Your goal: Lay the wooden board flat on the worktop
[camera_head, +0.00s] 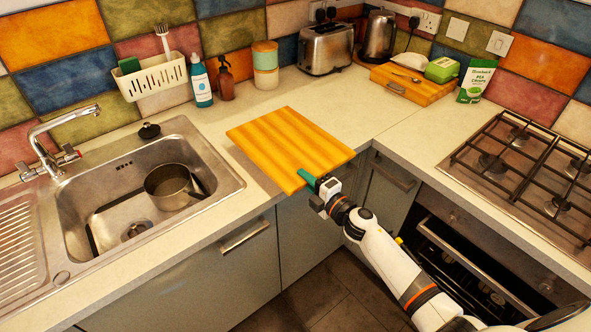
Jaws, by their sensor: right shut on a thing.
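The wooden board (288,143) is a striped yellow-orange slab at the front edge of the worktop (237,112), right of the sink. Its near right part reaches out past the edge, over the cabinet fronts. My right gripper (312,183) is shut on the board's near edge, with its green fingertips at the rim. I cannot tell whether the board's far side touches the worktop or hovers just above it. My left gripper is not in view.
The sink (226,176) with a pot (172,187) lies left of the board. A canister (265,66), a toaster (326,48) and a kettle (379,37) stand behind. The gas hob (524,172) is at right. Worktop behind the board is clear.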

